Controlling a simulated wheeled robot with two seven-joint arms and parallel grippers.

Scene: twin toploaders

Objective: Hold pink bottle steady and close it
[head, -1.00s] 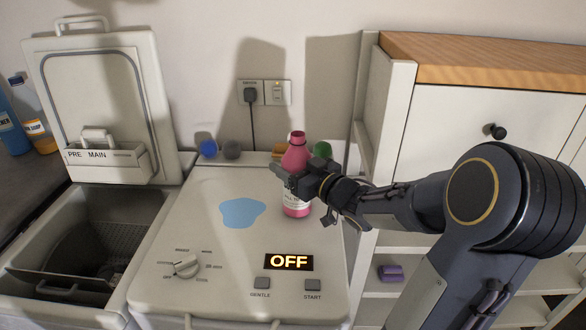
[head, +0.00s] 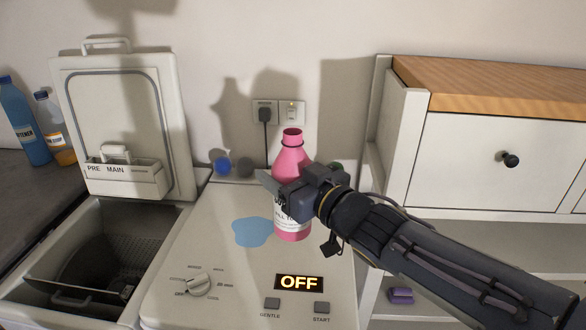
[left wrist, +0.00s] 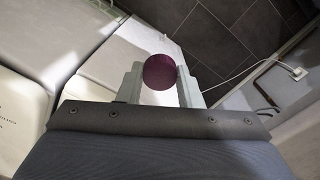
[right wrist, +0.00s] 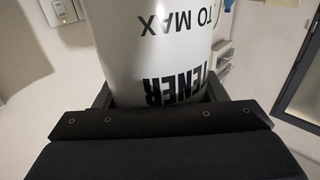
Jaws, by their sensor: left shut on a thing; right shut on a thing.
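The pink bottle (head: 291,160) stands upright over the right machine's lid, with its open neck up and no cap on it. My right gripper (head: 283,190) is shut around its middle. In the right wrist view the bottle's white label (right wrist: 160,45) fills the space between the fingers (right wrist: 160,100). My left gripper (left wrist: 160,80) shows only in its own wrist view, shut on a dark pink round cap (left wrist: 159,72). The left arm is out of the head view.
The right machine's lid (head: 225,265) bears a blue puddle (head: 250,232), a knob and buttons. Blue and dark balls (head: 222,166) lie behind it. The left machine (head: 25,262) has its lid up. A white cabinet (head: 450,160) stands at right.

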